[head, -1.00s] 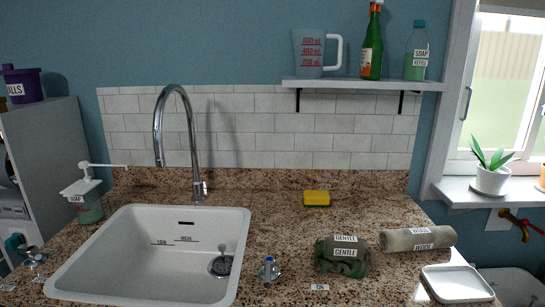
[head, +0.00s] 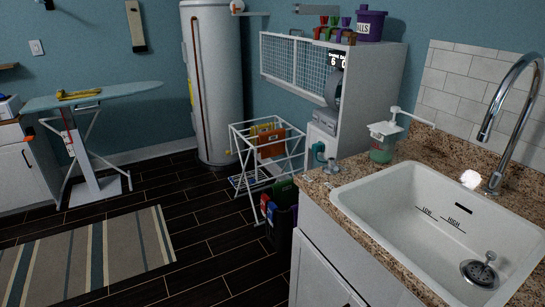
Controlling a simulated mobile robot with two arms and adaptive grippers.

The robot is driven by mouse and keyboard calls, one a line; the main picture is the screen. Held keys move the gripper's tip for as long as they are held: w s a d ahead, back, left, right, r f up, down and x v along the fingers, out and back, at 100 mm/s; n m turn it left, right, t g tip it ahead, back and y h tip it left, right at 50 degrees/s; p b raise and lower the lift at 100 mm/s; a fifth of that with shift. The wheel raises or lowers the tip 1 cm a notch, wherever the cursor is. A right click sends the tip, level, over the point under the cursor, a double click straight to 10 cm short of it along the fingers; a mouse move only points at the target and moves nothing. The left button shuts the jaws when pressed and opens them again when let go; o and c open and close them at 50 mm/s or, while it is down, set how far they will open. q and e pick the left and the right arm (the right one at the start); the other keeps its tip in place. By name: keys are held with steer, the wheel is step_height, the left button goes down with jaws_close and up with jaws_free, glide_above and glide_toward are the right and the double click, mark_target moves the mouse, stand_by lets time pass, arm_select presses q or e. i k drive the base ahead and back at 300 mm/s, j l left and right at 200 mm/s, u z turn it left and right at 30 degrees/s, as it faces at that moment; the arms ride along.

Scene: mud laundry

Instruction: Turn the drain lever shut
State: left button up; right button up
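The white sink (head: 395,194) is set in the granite counter at the right of the head view. A dark round drain (head: 480,273) lies in its floor, with a small chrome upright piece (head: 490,257) at it. Whether this piece is a lever, and its open or shut setting, cannot be told. The white water heater (head: 213,85) stands at the back, with a small yellowish fitting (head: 228,153) low on its right side, too small to read. Neither of my grippers is in view.
A drying rack (head: 291,171) and dark bin (head: 281,229) stand left of the counter. An ironing board (head: 95,95) is at far left. Dark floor and a striped rug (head: 90,255) lie open.

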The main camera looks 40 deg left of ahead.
mark_target(332, 161)
steer(key=u, duration=0.7)
